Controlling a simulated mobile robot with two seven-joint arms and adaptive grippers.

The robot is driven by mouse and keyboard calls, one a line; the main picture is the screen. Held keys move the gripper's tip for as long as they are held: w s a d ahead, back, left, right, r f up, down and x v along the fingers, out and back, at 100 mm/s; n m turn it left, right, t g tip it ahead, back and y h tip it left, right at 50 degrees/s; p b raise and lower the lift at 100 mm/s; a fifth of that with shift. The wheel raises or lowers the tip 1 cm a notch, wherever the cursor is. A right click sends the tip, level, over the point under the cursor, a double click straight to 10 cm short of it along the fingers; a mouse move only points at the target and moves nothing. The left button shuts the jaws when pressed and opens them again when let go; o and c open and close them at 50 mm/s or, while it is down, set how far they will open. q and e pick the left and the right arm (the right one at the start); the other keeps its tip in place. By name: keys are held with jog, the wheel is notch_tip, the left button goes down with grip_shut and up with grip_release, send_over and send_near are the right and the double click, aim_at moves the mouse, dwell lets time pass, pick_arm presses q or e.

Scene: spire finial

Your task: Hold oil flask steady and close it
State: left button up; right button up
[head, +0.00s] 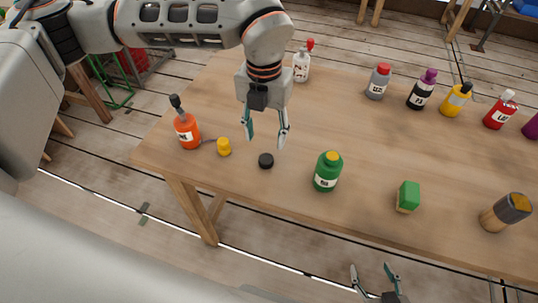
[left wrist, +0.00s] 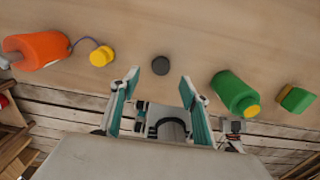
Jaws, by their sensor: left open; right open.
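A green flask (head: 327,172) with a yellow top stands upright on the table; it also shows in the left wrist view (left wrist: 235,92). A small black cap (head: 266,160) lies loose on the table to its left, and shows in the left wrist view (left wrist: 160,65). Which bottle is the oil flask I cannot tell from the labels. My left gripper (head: 265,145) is open and empty above the table, its fingers pointing toward the black cap, which appears between the fingertips in the left wrist view. My right gripper (head: 370,266) is open and empty near the bottom edge, off the table's front.
An orange bottle (head: 187,130) with a black nozzle and a tethered yellow cap (head: 223,147) stands left. A green block-like thing (head: 408,196) and a brush-like thing (head: 507,212) are at right. Several bottles, including a grey one (head: 378,82), stand along the back. The table's middle is clear.

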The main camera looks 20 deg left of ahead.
aim_at(266, 158)
dwell(0.3)
pick_arm(q)
jog(key=shift+f, duration=1.25)
jog(key=shift+s+d+f, duration=0.1)
jog(key=shift+f, duration=1.25)
jog(key=shift+s+d+f, duration=0.1)
jog(key=shift+f, duration=1.2)
jog(key=c, duration=0.8)
